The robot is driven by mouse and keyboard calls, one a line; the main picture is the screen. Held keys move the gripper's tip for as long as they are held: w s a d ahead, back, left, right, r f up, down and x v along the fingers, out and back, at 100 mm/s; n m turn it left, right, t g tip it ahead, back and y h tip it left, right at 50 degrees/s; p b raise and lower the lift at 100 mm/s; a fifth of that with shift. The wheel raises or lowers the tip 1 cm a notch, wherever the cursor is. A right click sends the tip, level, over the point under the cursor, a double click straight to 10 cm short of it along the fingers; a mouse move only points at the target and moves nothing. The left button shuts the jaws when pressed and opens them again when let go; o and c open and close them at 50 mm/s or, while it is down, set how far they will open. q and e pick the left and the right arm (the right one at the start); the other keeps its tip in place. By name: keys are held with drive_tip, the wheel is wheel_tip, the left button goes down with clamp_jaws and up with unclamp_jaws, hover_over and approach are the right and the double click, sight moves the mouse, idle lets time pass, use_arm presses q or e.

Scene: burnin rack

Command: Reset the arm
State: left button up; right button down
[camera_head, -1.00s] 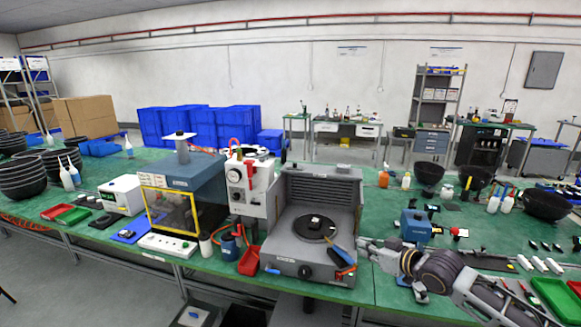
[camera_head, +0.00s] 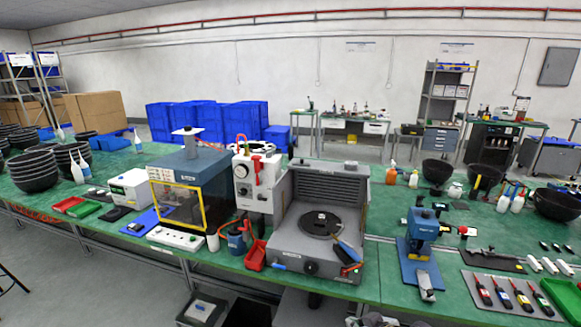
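My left gripper is not in the head view. At the bottom edge a small grey piece (camera_head: 374,320) shows, which appears to be part of my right gripper or wrist. It is below the front edge of the bench, mostly cut off, and its fingers cannot be made out. No arm lies over the green bench (camera_head: 385,290) now. The grey machine with a round dark plate (camera_head: 285,240) stands at the bench's front middle. A blue press-like device (camera_head: 421,240) stands to its right.
A yellow-framed blue box machine (camera_head: 215,180) and a white device with a red lever (camera_head: 252,190) stand left of the grey machine. A grey mat (camera_head: 480,300) with several pen-like tools lies at right. Black bowls (camera_head: 35,170) are stacked at far left.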

drive_tip(key=s+d+f+m+g+h, duration=0.2)
drive_tip(key=s+d+f, duration=0.1)
drive_tip(key=s, duration=0.5)
drive_tip(key=s+d+f+m+g+h, duration=0.1)
drive_tip(key=s+d+f+g, duration=0.15)
drive_tip(key=s, duration=0.55)
wheel_tip(320, 180, down, 33)
drive_tip(key=s+g, duration=0.1)
drive_tip(key=s, duration=0.1)
drive_tip(key=s+d+f, duration=0.2)
drive_tip(key=s+f, duration=0.8)
drive_tip(key=s, duration=0.1)
drive_tip(key=s+d+f+g, duration=0.1)
drive_tip(key=s+f, duration=0.9)
drive_tip(key=s, duration=0.1)
drive_tip(key=shift+s+d+h, duration=0.3)
drive_tip(key=shift+s+d, duration=0.05)
drive_tip(key=shift+d, duration=0.05)
drive_tip(key=shift+g, duration=0.25)
idle(0.3)
drive_tip(key=shift+w+d, duration=0.1)
drive_tip(key=shift+d, duration=0.05)
idle(0.4)
